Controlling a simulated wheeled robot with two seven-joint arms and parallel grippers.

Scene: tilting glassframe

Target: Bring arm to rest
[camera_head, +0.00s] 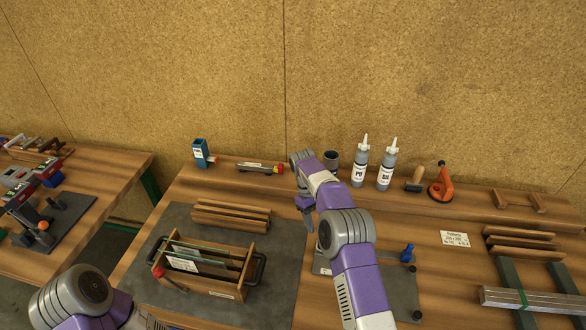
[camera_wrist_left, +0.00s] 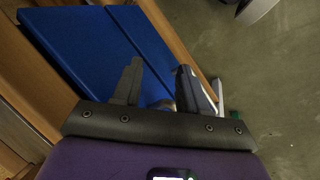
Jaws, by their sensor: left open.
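My left arm shows at the bottom left of the head view as a grey and purple joint; its gripper is outside that view. In the left wrist view my left gripper (camera_wrist_left: 160,82) is open, with two dark fingers apart and nothing between them. My right arm reaches from the bottom up over the middle of the workbench in the head view. The small dark end of my right gripper (camera_head: 307,212) hangs near the bench mats, too small to tell open from shut.
A wooden glass holder (camera_head: 205,271) stands on a grey mat. Glue bottles (camera_head: 359,165), a grey cup (camera_head: 331,160) and an orange-based tool (camera_head: 441,187) stand at the back. In the wrist view, a blue panel (camera_wrist_left: 95,45) lies close by; bare floor (camera_wrist_left: 285,85) is at right.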

